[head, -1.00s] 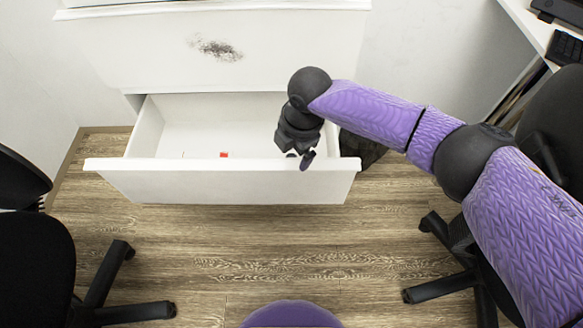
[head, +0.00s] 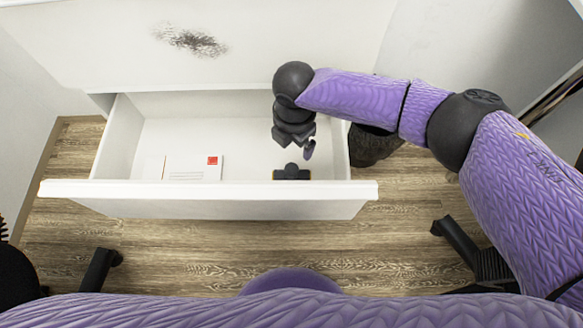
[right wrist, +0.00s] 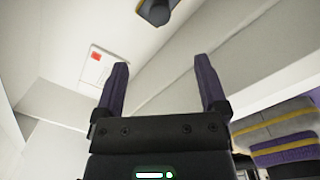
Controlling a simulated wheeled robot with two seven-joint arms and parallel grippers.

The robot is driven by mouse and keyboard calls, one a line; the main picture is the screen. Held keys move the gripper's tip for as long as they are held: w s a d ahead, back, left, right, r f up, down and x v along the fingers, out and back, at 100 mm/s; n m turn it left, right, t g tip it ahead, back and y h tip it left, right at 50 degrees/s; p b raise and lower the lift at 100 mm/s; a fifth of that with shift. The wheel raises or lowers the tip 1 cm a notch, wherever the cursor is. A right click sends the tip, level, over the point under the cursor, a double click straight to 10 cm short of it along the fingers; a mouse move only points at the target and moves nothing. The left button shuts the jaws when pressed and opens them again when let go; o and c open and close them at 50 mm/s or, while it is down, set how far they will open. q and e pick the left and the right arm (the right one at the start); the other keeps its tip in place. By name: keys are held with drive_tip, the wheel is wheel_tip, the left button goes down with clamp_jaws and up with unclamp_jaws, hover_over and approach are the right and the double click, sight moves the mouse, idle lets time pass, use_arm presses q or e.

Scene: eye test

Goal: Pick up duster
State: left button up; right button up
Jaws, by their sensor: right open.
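A small dark object with orange-yellow edges, which looks like the duster (head: 291,173), lies in the open white drawer (head: 205,206), close behind its front panel. The panel hides its lower part. In the right wrist view the dark object (right wrist: 157,10) is cut by the top edge, beyond my fingertips. My right gripper (head: 297,147) hangs over the right part of the drawer, just behind the duster in the picture. In the right wrist view my right gripper (right wrist: 161,68) is open with nothing between its fingers. My left gripper is not in view.
A white envelope (head: 190,168) with a red stamp lies in the drawer, left of the duster. The drawer's right wall (head: 335,150) is close to my right gripper. A dark smudge (head: 190,40) marks the white front above. Dark chair legs (head: 100,268) stand on the wood floor.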

drive_tip(key=b, duration=0.4)
hover_over(293, 170)
drive_tip(key=shift+g, duration=0.3)
wheel_tip(293, 170, down, 7)
drive_tip(key=shift+r, duration=0.15)
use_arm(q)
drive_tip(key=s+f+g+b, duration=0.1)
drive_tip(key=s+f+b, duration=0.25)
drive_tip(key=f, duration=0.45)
use_arm(e)
wheel_tip(293, 170, down, 6)
drive_tip(key=shift+f+b, duration=0.1)
drive_tip(key=shift+b, duration=0.3)
drive_tip(key=shift+w+a+f+b, duration=0.1)
drive_tip(key=shift+f+b, duration=0.35)
drive_tip(key=shift+b, duration=0.05)
drive_tip(key=shift+w+a+f+b, duration=0.1)
drive_tip(key=shift+f+b, duration=0.35)
drive_tip(key=shift+b, duration=0.05)
drive_tip(key=shift+f+b, duration=0.45)
drive_tip(key=shift+f, duration=0.25)
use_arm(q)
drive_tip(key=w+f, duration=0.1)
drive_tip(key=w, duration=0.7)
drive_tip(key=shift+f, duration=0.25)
use_arm(e)
clamp_jaws()
